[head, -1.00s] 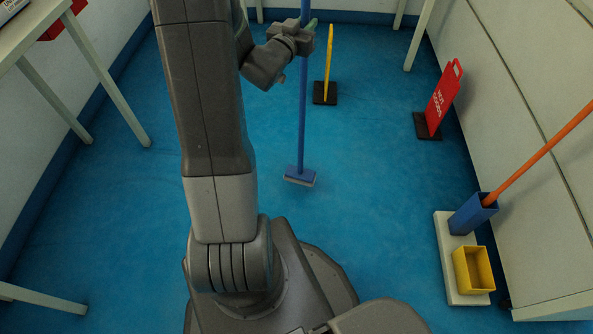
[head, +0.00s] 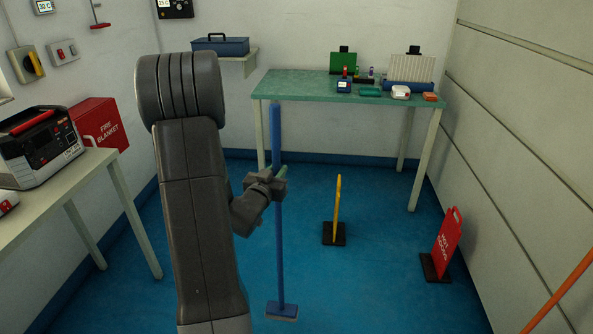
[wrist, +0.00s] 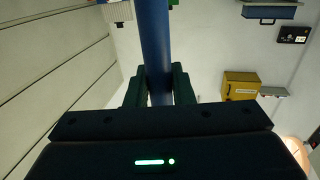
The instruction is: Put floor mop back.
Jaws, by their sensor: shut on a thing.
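The floor mop (head: 276,135) has a long blue handle and a flat blue head (head: 282,308) with a pale pad under it. It stands close to upright in front of my arm, with its head low over or on the blue floor; I cannot tell whether it touches. My gripper (head: 279,180) is shut on the handle, partway up it. In the wrist view the two dark fingers (wrist: 160,88) press on both sides of the blue handle (wrist: 156,35).
A green-topped table (head: 310,88) with several small items stands at the back. A yellow post (head: 337,205) on a black base and a red sign (head: 447,243) stand on the floor to the right. An orange handle (head: 563,290) leans at the lower right. A pale bench (head: 60,190) is left.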

